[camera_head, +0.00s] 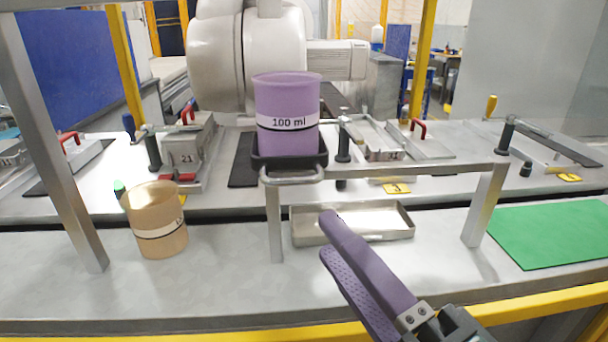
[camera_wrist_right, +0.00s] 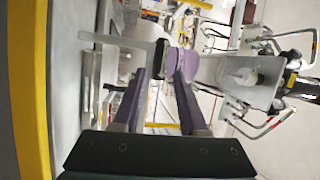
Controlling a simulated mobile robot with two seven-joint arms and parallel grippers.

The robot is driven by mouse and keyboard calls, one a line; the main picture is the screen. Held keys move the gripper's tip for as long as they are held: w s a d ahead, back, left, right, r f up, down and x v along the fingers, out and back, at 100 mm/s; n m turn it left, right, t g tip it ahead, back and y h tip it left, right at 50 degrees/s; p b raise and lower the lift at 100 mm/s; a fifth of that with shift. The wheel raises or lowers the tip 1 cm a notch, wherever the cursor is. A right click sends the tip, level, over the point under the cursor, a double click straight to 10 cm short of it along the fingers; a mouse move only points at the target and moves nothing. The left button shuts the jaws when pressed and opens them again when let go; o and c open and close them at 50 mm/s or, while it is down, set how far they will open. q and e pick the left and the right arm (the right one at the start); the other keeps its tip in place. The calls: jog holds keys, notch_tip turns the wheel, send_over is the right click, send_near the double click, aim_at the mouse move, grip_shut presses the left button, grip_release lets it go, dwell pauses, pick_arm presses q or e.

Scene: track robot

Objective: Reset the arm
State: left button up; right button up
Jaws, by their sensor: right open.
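My right gripper (camera_head: 328,236) has purple fingers and comes in from the lower right in the head view. It is open and empty, in front of the metal tray and below the purple cup. The fingers also show in the right wrist view (camera_wrist_right: 158,72), apart, with the purple cup (camera_wrist_right: 182,62) beyond them. In the head view the purple cup (camera_head: 287,95), labelled 100 ml, stands upright in a black holder (camera_head: 290,160) on a raised metal frame. My left gripper is not in view.
A tan cup (camera_head: 157,228) stands on the bench at the left. A shallow metal tray (camera_head: 375,234) lies under the raised frame (camera_head: 440,172). A green mat (camera_head: 555,232) lies at the right. A yellow rail (camera_head: 540,306) runs along the front edge. A metal post (camera_head: 50,140) stands at the left.

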jog(key=s+d+f+n+g+h, duration=0.3)
jog(key=d+f+n+g+h, duration=0.2)
jog(key=d+f+n+g, duration=0.15)
jog(key=s+d+f+n+g+h, duration=0.1)
jog(key=s+d+n+g, duration=0.25)
jog(key=s, duration=0.35)
jog(key=s+d+f+n+g+h, duration=0.1)
jog(key=s+d+n+g+h, duration=0.2)
jog(key=s, duration=0.4)
notch_tip(320, 180, up, 37)
jog(key=g+y+p, duration=0.1)
jog(key=p, duration=3.6)
jog(key=shift+d+f+n, duration=0.15)
jog(key=shift+d+n, duration=0.05)
jog(key=shift+n, duration=0.2)
